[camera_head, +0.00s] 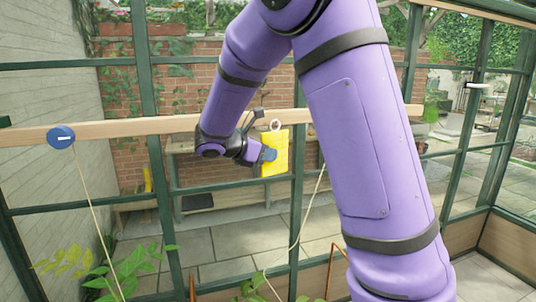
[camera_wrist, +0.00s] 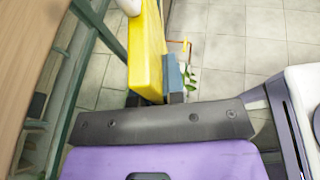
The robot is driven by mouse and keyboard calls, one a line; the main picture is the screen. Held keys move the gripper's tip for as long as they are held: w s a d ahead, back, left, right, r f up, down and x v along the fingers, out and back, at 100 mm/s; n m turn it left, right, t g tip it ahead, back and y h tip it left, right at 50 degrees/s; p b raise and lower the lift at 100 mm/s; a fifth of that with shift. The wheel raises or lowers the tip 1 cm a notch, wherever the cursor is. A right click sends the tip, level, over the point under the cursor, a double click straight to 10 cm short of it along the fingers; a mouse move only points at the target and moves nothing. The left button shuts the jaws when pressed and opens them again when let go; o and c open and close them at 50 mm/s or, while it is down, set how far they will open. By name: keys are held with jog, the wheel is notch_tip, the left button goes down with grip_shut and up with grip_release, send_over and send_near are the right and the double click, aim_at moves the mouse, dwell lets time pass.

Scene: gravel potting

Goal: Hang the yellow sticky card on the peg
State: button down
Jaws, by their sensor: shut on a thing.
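The yellow sticky card (camera_head: 276,146) is upright in front of the wooden rail, with a pale ring at its top edge. My gripper (camera_head: 267,156) is shut on the card, with a blue-grey fingertip against its lower part. In the wrist view the card (camera_wrist: 147,50) stands beyond my gripper (camera_wrist: 168,82), and a pale piece shows at its top end. I cannot make out the peg; the card or my arm may hide it. I cannot tell whether the ring touches anything on the rail.
The wooden rail (camera_head: 100,130) runs across the green-framed glazing behind the card. A blue round disc (camera_head: 61,137) on it carries a cord down to leafy plants (camera_head: 135,268). Another cord (camera_head: 309,212) hangs beside my arm. My arm covers the rail's right part.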

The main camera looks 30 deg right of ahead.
jog(key=c, duration=1.1)
grip_release()
jog(key=v, duration=1.1)
jog(key=s+d+r+m+y, duration=0.1)
jog(key=s+d+m+y, duration=0.2)
jog(key=s+m+y, duration=0.85)
jog(key=shift+s+a+f+m+t+y, duration=0.1)
jog(key=shift+s+a+m+t+y, duration=0.55)
jog(key=shift+s, duration=2.3)
jog(key=shift+s+a+f+m+t+y, duration=0.1)
jog(key=shift+s+a+m+t, duration=1.05)
jog(key=shift+s, duration=1.8)
jog(key=shift+s+a+m+t+y, duration=0.4)
jog(key=shift+s+m+t, duration=0.8)
jog(key=shift+s, duration=1.7)
jog(key=shift+g, duration=0.3)
